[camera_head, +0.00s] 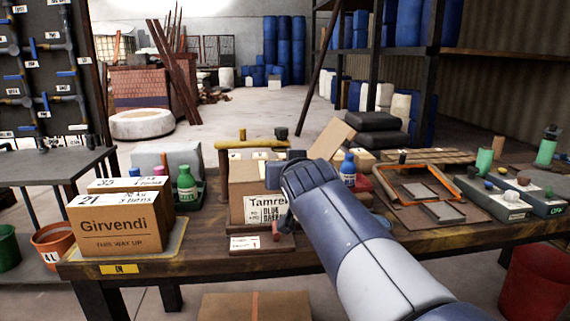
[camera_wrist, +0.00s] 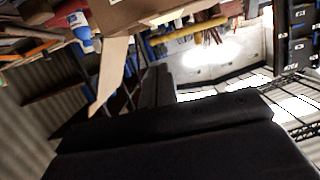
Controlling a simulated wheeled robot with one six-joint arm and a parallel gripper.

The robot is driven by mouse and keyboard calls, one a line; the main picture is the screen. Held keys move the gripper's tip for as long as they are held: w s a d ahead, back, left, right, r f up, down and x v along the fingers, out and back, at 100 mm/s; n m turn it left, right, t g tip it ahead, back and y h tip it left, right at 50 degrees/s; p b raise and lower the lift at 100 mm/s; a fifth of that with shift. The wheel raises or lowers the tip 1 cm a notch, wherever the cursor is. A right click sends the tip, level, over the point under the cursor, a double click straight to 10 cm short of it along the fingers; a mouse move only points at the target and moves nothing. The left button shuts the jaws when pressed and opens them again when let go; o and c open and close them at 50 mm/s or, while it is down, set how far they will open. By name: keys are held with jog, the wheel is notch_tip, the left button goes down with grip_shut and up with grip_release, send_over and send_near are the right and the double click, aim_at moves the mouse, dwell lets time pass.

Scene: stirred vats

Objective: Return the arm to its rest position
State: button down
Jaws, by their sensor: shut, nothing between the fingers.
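My arm (camera_head: 373,258) reaches from the lower right over the workbench, its dark wrist end (camera_head: 310,178) in front of the open Tamrell carton (camera_head: 250,190). In the wrist view my gripper (camera_wrist: 170,135) is a large dark shape across the lower half, shut and with nothing held. Its fingertips are not clear in either view.
The bench (camera_head: 210,258) holds a Girvendi box (camera_head: 118,228) at left, a green bottle (camera_head: 186,185), a blue bottle (camera_head: 347,170) right beside my wrist, and an orange frame (camera_head: 440,172) at right. A yellow bar (camera_head: 250,144) spans above the carton. Open floor lies behind.

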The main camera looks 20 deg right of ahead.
jog(key=v, duration=0.4)
jog(key=shift+s+r, duration=0.1)
jog(key=shift+s, duration=0.15)
jog(key=shift+w, duration=0.1)
jog(key=w+d+f+b, duration=0.2)
jog(key=w+f+b, duration=0.2)
jog(key=w, duration=0.5)
jog(key=shift+w+f, duration=0.15)
jog(key=shift+f, duration=1.1)
